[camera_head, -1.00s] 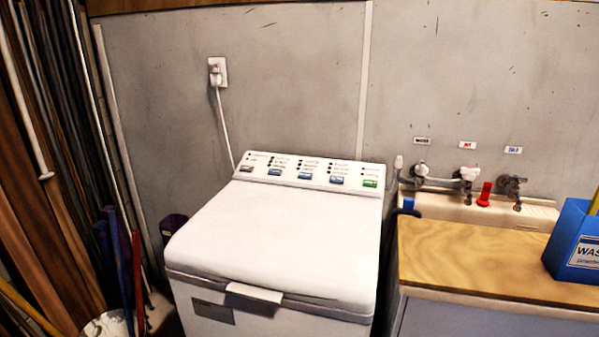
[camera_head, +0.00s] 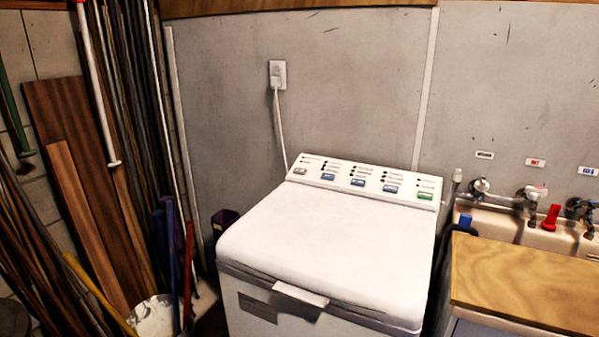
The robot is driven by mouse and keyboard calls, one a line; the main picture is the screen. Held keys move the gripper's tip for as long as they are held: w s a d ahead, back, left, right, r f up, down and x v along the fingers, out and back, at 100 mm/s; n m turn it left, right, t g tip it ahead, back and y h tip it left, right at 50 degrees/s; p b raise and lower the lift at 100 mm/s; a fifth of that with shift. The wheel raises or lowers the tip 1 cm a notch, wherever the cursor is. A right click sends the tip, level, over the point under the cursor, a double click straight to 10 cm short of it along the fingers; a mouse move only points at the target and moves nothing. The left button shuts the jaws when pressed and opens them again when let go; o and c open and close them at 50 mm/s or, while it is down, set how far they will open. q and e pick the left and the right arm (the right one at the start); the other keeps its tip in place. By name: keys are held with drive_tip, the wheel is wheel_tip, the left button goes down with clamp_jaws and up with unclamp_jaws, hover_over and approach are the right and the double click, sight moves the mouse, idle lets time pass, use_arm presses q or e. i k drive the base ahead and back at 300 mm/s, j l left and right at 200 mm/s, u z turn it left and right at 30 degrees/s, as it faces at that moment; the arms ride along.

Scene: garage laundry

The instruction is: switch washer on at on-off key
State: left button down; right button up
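The white washer (camera_head: 330,238) stands against the grey wall with its lid closed. Its sloped control panel (camera_head: 364,174) runs along the back edge. The panel carries a grey key (camera_head: 300,171) at the far left, three blue keys in the middle, one of them the centre blue key (camera_head: 358,182), and a green key (camera_head: 424,195) at the far right. The labels are too small to read, so I cannot tell which is the on-off key. Neither of my grippers is in view.
A plug sits in the wall outlet (camera_head: 277,74) above the washer. A wooden counter (camera_head: 525,285) and a sink with taps (camera_head: 530,215) stand to the right. Boards, poles and a white bucket (camera_head: 153,315) crowd the left side. A dark purple bin (camera_head: 225,219) stands beside the washer.

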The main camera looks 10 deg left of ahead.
sight(297, 170)
drive_tip(key=i+j+z, duration=0.2)
drive_tip(key=j, duration=0.15)
drive_tip(key=i+j+z, duration=0.15)
drive_tip(key=j, duration=0.25)
drive_tip(key=i+j+z, duration=0.2)
drive_tip(key=j, duration=0.2)
